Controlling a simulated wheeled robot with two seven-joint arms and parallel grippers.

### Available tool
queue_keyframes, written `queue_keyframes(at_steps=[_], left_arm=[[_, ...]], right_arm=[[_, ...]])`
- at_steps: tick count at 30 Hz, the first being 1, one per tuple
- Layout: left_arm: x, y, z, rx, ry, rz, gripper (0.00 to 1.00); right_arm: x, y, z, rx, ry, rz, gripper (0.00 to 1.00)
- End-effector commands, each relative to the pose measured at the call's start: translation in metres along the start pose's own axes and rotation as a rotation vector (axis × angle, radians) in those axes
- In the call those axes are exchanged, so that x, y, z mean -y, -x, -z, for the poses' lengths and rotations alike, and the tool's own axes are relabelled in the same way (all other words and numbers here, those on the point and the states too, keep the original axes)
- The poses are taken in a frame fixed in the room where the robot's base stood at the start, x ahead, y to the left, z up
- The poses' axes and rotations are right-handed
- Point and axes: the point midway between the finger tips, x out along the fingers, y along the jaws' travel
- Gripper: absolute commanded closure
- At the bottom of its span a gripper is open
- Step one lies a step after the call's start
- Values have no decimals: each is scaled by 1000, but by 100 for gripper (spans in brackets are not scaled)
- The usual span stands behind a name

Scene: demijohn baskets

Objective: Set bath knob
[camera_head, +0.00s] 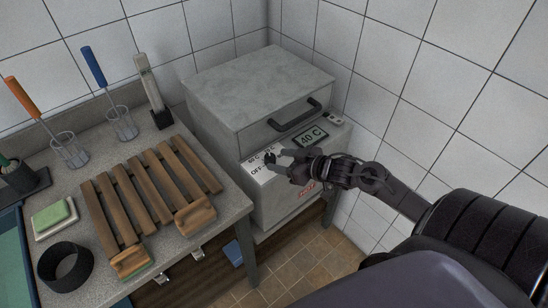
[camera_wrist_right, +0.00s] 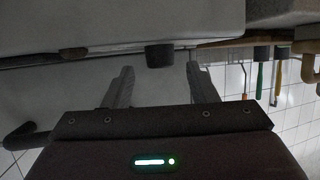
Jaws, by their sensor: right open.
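The bath is a grey box (camera_head: 258,92) with a speckled lid and a dark handle (camera_head: 295,114), standing against the wall corner. Its front panel has a display (camera_head: 310,136) reading 40 C and white dial markings with OFF at the lower left. The dark knob (camera_head: 269,158) is at the dial, partly hard to tell from the fingers. My right gripper (camera_head: 279,163) is open at the knob. In the right wrist view the knob (camera_wrist_right: 159,56) shows between and just beyond the open fingertips of the right gripper (camera_wrist_right: 159,72), with gaps on both sides. My left gripper is out of view.
The worktop on the left holds a wooden slatted rack (camera_head: 150,192), glass beakers (camera_head: 121,123) with tools, a sponge (camera_head: 54,215) and a black ring (camera_head: 65,267). A tiled wall (camera_head: 395,75) stands close on the right. A small device (camera_head: 334,119) lies beside the display.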

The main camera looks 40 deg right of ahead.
Motion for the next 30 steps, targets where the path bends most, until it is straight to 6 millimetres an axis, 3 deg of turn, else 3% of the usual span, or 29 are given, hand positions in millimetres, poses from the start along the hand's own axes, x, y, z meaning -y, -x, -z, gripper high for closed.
queue_keyframes(at_steps=[9,19,27,30], left_arm=[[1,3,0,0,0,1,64],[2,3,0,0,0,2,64],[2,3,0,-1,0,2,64],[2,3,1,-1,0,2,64]], right_arm=[[0,-30,1,0,1,-1,48],[0,-33,0,1,2,-1,48],[1,-33,0,1,2,0,83],[1,-33,0,1,2,0,92]])
